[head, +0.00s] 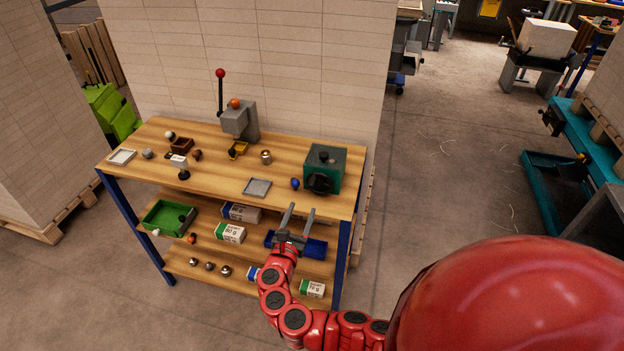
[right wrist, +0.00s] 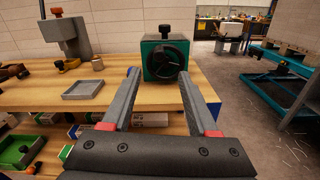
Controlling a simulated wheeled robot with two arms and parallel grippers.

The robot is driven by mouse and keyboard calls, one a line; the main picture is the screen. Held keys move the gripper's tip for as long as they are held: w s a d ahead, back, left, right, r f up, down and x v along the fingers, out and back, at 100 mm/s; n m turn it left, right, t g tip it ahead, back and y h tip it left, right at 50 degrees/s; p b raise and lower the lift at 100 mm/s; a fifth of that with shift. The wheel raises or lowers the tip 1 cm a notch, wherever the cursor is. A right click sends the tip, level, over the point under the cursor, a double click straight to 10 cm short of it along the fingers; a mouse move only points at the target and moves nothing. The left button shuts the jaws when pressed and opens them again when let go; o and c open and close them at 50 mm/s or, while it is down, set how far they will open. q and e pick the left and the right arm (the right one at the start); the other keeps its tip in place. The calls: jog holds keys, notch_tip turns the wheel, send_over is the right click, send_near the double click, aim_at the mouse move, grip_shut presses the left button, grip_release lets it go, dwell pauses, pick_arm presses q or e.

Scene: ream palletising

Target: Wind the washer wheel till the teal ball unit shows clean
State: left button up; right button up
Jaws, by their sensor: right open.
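The teal washer unit (head: 326,160) stands on the right end of the wooden bench. It is a dark teal box with a round dark opening in its top. Its black washer wheel (head: 319,184) is on the front face and also shows in the right wrist view (right wrist: 166,62). No ball can be made out in the unit. My right gripper (head: 298,213) is open and empty, in front of the bench edge and short of the wheel. In the right wrist view its two fingers (right wrist: 156,92) frame the unit with a gap to it. My left gripper is out of view.
A blue ball (head: 295,183) lies just left of the unit. A grey tray (head: 257,188) and a small metallic cylinder (head: 266,157) are farther left. A grey lever press (head: 240,120) stands at the back. Paper reams (head: 230,233) and a blue tray (head: 314,248) sit on the shelf below.

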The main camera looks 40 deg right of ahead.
aim_at(310, 188)
jog(key=p+x, duration=0.1)
jog(key=x, duration=1)
jog(key=shift+w+d+p, duration=0.15)
jog(key=shift+w+p, duration=0.05)
jog(key=shift+p, duration=0.2)
jog(key=shift+w+d, duration=0.4)
jog(key=shift+d, duration=0.05)
grip_shut()
